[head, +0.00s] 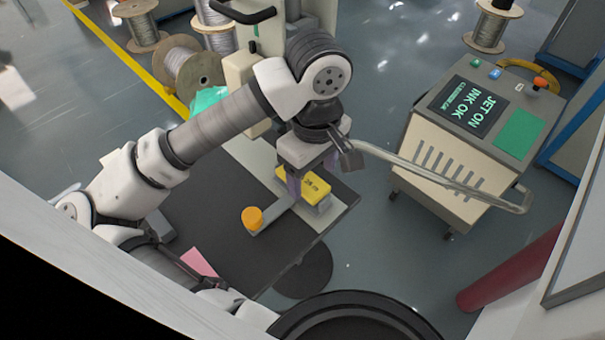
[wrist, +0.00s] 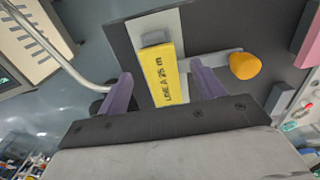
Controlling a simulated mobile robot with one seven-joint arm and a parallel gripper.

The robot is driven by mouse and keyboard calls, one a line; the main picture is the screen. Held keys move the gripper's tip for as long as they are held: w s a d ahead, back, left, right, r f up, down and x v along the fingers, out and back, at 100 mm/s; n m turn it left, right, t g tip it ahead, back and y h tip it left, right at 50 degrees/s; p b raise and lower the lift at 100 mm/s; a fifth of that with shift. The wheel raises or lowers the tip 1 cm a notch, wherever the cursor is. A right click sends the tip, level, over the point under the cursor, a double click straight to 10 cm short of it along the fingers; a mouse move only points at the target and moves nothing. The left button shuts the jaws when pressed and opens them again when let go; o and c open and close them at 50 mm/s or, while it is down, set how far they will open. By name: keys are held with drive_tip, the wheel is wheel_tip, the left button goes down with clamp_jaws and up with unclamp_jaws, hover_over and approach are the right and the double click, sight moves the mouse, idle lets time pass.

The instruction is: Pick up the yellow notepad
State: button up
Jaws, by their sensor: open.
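My gripper (head: 306,176) is just above and around the notepad in the head view. In the wrist view my gripper (wrist: 164,88) is open, with a gap visible between each finger and the notepad. My gripper partly hides the notepad in the head view.
An orange knob (head: 252,218) on a grey bar is beside the notepad. A pink sheet (head: 198,262) lies on the dark table (head: 225,245). A console (head: 470,135) with a curved metal rail (head: 440,178) stands to the right. Cable spools (head: 190,65) are behind.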

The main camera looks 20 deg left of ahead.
drive_tip(key=shift+f, duration=1.2)
drive_tip(key=c, duration=1.2)
drive_tip(key=shift+o, duration=0.2)
drive_tip(key=shift+r, duration=0.1)
